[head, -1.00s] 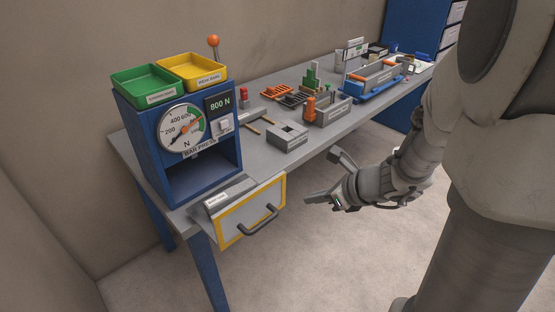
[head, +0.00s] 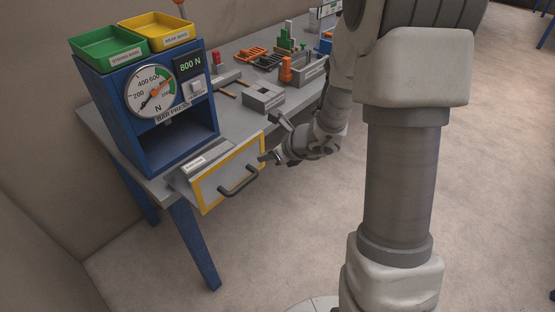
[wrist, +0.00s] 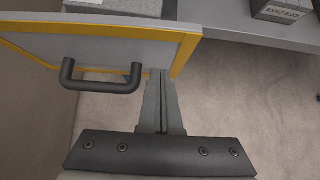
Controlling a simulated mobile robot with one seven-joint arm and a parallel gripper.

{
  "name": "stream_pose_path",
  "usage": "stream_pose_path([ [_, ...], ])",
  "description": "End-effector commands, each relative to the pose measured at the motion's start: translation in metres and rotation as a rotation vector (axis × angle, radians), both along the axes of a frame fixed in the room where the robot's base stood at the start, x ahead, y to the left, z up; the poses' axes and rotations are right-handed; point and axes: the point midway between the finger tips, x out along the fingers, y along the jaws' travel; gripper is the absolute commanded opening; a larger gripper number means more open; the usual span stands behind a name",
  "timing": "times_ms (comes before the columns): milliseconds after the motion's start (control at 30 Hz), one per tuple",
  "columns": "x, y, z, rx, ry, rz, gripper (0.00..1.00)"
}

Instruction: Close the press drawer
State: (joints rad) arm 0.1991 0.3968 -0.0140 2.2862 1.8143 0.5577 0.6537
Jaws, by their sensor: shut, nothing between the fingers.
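The press drawer (head: 222,183) is pulled out of the blue bar press (head: 130,100), beyond the table's front edge. Its grey front has a yellow border and a dark handle (head: 239,182). In the wrist view the drawer front (wrist: 120,48) lies ahead, with its handle (wrist: 100,78) to the left of my fingers. My gripper (head: 266,157) is shut and empty, close to the drawer front's right edge. In the wrist view its fingertips (wrist: 162,75) overlap the lower right part of that front. I cannot tell whether they touch it.
Green (head: 108,42) and yellow (head: 157,31) trays sit on top of the press. A grey socket block (head: 263,97) and an orange-and-grey fixture stand on the table (head: 215,125) behind my arm. The floor (head: 275,255) in front of the drawer is clear.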

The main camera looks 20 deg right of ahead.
Motion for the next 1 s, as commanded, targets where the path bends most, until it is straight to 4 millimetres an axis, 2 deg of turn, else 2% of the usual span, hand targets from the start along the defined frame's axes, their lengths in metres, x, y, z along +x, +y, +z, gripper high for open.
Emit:
stream_pose_path([
  [667,0.013,0.010,0.000,0.001,0.000,0.002,0.00],
  [867,0.039,0.028,0.000,0.001,-0.001,0.004,0.00],
  [1000,0.068,0.048,0.001,0.002,-0.001,0.005,0.00],
])
